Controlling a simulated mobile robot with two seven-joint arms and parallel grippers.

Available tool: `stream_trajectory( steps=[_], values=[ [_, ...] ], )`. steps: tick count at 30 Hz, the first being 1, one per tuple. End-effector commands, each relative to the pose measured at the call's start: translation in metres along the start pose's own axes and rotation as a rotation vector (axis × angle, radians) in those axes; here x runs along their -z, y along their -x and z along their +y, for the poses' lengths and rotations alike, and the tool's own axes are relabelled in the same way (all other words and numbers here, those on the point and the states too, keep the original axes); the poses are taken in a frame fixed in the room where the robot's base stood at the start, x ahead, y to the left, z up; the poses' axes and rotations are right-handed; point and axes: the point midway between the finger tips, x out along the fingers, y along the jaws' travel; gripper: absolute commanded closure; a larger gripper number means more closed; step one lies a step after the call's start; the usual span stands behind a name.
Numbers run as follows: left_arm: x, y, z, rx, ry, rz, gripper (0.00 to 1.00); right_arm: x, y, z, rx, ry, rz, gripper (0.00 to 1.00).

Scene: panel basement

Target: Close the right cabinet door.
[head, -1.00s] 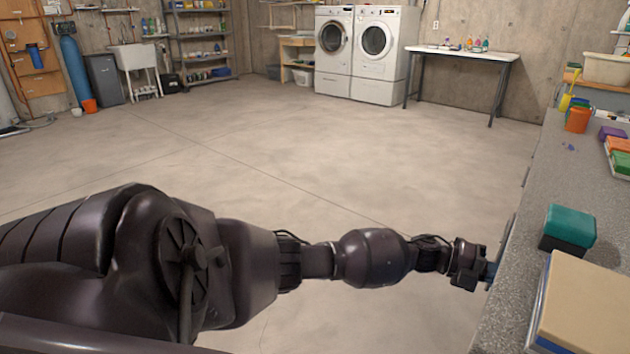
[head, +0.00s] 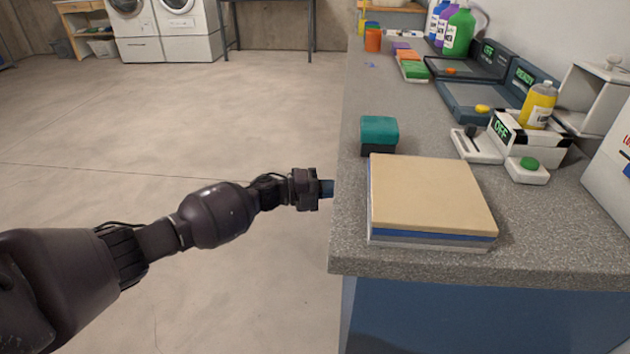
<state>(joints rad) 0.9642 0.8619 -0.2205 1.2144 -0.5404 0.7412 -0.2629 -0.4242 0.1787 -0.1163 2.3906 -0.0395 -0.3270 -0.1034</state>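The blue cabinet (head: 480,315) under the grey countertop shows only its near end panel. Its door fronts are hidden below the counter's left edge, so I cannot tell how far the right door is open. My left gripper (head: 326,188) comes in from the left and is at the counter's left edge, beside the stacked boards. A small blue piece shows at its tip. I cannot make out its fingers or whether it touches the cabinet. My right gripper is not in view.
The countertop (head: 410,275) holds tan and blue boards (head: 430,192), a teal sponge block (head: 380,131), a yellow bottle (head: 539,105), dark devices and several detergent bottles. The concrete floor (head: 170,120) to the left is clear. Washers (head: 185,35) stand at the back.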

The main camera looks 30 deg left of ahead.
Motion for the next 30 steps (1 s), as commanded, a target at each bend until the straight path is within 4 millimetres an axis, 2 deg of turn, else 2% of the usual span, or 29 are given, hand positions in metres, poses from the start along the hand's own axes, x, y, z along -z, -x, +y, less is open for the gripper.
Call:
stream_trajectory(
  steps=[9, 15, 21, 30],
  values=[
    [-0.014, 0.059, 0.000, -0.005, -0.002, -0.005, 1.00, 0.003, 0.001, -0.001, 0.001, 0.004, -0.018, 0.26],
    [-0.021, 0.089, 0.001, -0.006, 0.001, -0.005, 1.00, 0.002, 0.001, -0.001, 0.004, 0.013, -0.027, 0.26],
    [-0.025, 0.102, 0.001, -0.006, 0.000, -0.004, 1.00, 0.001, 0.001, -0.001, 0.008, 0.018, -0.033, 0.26],
    [-0.025, 0.104, 0.002, -0.006, 0.000, -0.004, 1.00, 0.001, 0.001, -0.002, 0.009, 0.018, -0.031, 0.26]
  ],
)
